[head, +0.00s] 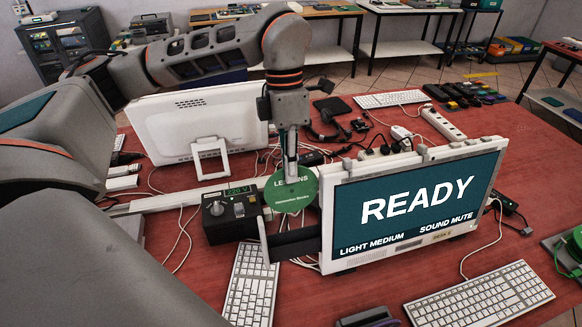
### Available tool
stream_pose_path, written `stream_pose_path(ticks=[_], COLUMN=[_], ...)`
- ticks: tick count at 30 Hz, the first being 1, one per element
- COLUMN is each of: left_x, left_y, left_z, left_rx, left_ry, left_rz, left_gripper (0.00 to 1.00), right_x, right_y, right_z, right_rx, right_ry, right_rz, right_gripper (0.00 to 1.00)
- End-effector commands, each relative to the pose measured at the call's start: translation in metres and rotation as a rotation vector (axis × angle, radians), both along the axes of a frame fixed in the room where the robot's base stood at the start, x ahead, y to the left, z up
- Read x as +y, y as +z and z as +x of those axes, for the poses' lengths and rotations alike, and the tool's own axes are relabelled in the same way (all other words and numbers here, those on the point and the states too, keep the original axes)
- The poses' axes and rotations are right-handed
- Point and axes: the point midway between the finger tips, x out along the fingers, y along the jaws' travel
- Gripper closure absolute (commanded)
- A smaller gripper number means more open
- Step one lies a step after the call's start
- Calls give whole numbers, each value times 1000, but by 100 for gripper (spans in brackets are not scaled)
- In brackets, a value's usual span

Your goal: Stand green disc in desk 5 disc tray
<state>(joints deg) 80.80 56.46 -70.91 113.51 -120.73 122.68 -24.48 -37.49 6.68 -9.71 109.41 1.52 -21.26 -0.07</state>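The green disc (291,197) has white lettering and hangs upright, face toward me, left of the READY screen (418,205). My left gripper (290,172) points down with its narrow fingers closed on the disc's upper part. The disc is in front of cables, just right of a black box with a knob and a 220 V display (232,212). Below the disc is a dark holder with a pale upright plate (267,242), beside the READY monitor; I cannot tell for sure that it is the disc tray. My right gripper is not in view.
A white monitor (200,125) stands behind on the left, seen from its back. Keyboards (250,285) and (480,296) lie at the front. Cables and a power strip (443,124) crowd the middle. Red desk (400,285) shows bare at front.

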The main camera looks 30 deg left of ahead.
Motion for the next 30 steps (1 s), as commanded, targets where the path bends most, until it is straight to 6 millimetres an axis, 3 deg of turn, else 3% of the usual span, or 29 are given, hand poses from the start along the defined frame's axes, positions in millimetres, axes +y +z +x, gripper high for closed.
stream_pose_path(ticks=[14, 30], left_x=[-4, -10], left_y=[-26, -61], left_z=[-4, -8], left_rx=[1, 1], left_ry=[-1, -1], left_rz=[0, 0], left_gripper=[100, 100], right_x=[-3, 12], right_y=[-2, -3], right_z=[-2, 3], right_rx=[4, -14], right_ry=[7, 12], right_rz=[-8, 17], right_gripper=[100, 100])
